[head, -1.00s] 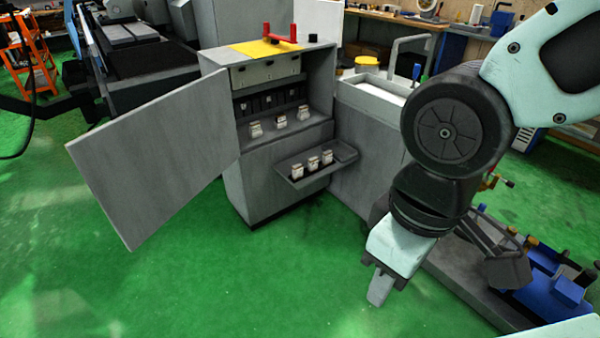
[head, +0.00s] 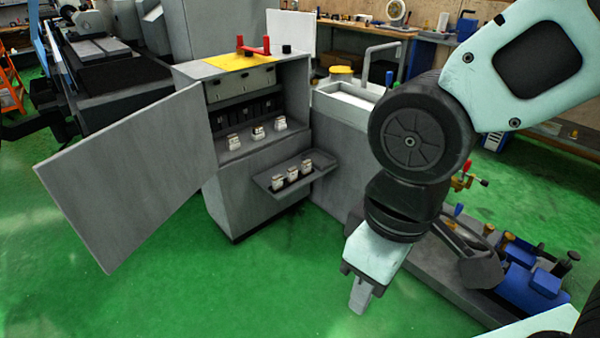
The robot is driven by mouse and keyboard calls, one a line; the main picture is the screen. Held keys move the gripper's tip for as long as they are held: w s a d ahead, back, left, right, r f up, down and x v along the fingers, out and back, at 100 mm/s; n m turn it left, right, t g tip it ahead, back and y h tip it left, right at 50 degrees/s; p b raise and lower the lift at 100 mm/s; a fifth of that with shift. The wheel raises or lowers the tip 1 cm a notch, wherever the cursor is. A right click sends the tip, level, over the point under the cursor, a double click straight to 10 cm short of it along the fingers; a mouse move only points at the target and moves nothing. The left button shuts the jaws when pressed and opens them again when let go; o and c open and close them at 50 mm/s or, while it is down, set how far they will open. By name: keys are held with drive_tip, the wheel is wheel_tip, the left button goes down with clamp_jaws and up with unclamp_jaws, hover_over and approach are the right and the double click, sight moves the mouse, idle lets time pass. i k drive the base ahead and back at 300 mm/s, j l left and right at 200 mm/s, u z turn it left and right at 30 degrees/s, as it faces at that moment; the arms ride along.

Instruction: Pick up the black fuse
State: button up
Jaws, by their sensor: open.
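A grey cabinet (head: 255,185) stands with its door (head: 130,175) swung open to the left. Inside, a row of dark upright parts (head: 250,112) sits at the back; I cannot tell whether one is the black fuse. Several pale fuse-like pieces (head: 257,133) stand on the ledge in front of them. More pale pieces (head: 292,174) stand on a small tray (head: 322,163) outside the cabinet front. A small black piece (head: 286,49) is on the cabinet top. My gripper (head: 360,297) points down over the floor, right of and nearer than the cabinet. It is open and apart from everything.
A red handle (head: 253,49) and a yellow patch (head: 240,62) are on the cabinet top. A grey unit with a white top (head: 350,90) adjoins it on the right. Blue machine parts (head: 520,290) lie low at the right. The green floor (head: 230,285) before the cabinet is clear.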

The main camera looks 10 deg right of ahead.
sight(258, 129)
drive_tip(key=i+j, duration=0.2)
drive_tip(key=i, duration=0.3)
drive_tip(key=i+j, duration=0.2)
drive_tip(key=i, duration=0.35)
drive_tip(key=i+j, duration=0.2)
drive_tip(key=i, duration=0.3)
drive_tip(key=i+j+z, duration=0.1)
drive_tip(key=i, duration=0.45)
drive_tip(key=i+j, duration=0.35)
drive_tip(key=i, duration=0.15)
